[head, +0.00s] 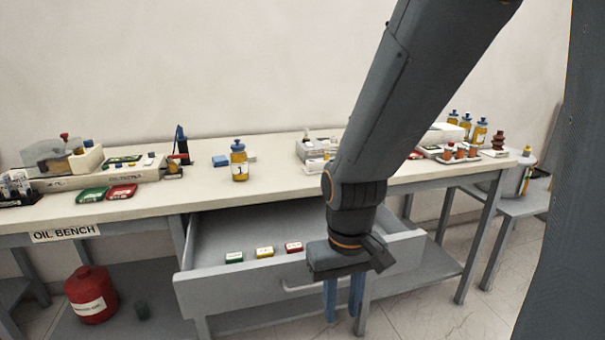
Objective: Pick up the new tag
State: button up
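My gripper (342,315) hangs in front of the open drawer (215,290), with its two blue fingers pointing down. The fingers are apart, with nothing visible between them. Inside the drawer lie three small labelled blocks in a row: a green one (234,258), a yellow one (264,252) and a red one (293,247). On the bench top lie a green flat tag-like piece (92,195) and a red one (122,191). I cannot tell which of these pieces is the new tag. My gripper touches none of them. My arm hides part of the drawer and bench.
The bench (290,180) holds a yellow bottle with a blue cap (239,163), a tester box at left (120,178) and several bottles at right. A red can (91,296) stands on the lower shelf.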

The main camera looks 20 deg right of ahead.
aim_at(233, 258)
jog(key=k, duration=1.3)
jog(key=u, duration=0.6)
jog(key=i, duration=0.65)
jog(key=u, duration=0.75)
jog(key=i, duration=0.8)
jog(key=z, duration=0.35)
jog(key=i, duration=0.75)
jog(key=z, duration=0.85)
jog(key=i, duration=0.3)
jog(key=z, duration=0.2)
